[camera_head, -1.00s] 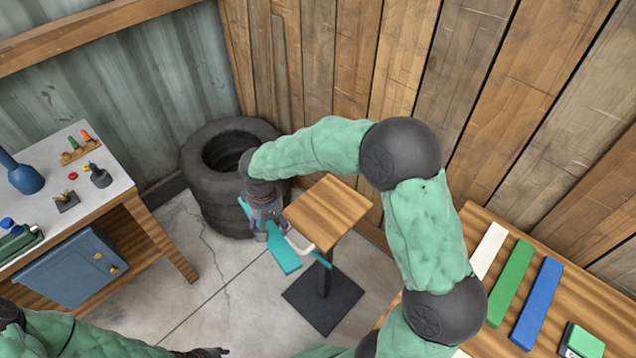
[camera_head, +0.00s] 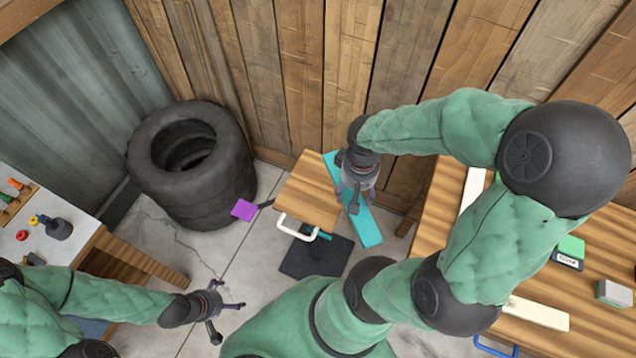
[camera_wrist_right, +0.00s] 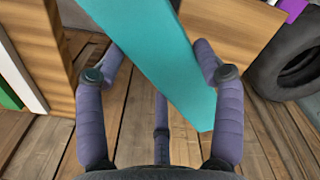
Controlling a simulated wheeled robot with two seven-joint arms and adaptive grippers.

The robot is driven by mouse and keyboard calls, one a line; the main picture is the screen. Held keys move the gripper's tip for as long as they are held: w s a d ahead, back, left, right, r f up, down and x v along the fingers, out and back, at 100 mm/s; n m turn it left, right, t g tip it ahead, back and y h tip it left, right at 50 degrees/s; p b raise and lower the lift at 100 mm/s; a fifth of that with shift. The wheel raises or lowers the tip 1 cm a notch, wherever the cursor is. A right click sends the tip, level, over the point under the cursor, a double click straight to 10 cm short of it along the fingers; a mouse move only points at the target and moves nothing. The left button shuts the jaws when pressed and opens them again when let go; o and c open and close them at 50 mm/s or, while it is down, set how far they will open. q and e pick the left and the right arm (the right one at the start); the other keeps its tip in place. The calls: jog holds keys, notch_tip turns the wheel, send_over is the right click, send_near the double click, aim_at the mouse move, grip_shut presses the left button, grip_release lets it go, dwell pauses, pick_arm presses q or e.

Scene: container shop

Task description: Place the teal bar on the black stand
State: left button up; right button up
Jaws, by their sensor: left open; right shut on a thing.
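The teal bar (camera_head: 368,227) is long and flat. My right gripper (camera_head: 355,195) is shut on it, and the bar slants along the right side of a small wooden top (camera_head: 304,190). In the right wrist view the bar (camera_wrist_right: 165,55) passes between the fingers, its lower end near the wooden top (camera_wrist_right: 235,35). I cannot tell if bar and top touch. The stand under the top shows a black square base (camera_head: 300,262) on the floor; the top hides its post. My left gripper (camera_head: 222,303) is open and empty, to the left of the base.
A stack of black tires (camera_head: 190,165) stands left of the stand. A purple plate (camera_head: 243,209) sticks out beside the wooden top, and a white handle (camera_head: 297,230) sits at its front. A wooden table (camera_head: 440,225) is on the right, a workbench (camera_head: 75,230) on the left.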

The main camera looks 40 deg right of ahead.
jog(key=w+f+b, duration=0.3)
jog(key=w+f, duration=0.2)
jog(key=w, duration=0.4)
jog(key=b, duration=0.1)
send_over(320, 186)
notch_tip(320, 186, down, 5)
jog(key=shift+s+r, duration=0.1)
jog(key=shift+r, duration=0.1)
jog(key=shift+f+b, duration=0.9)
jog(key=shift+f, duration=0.75)
jog(key=shift+f, duration=0.2)
jog(key=o, duration=1.3)
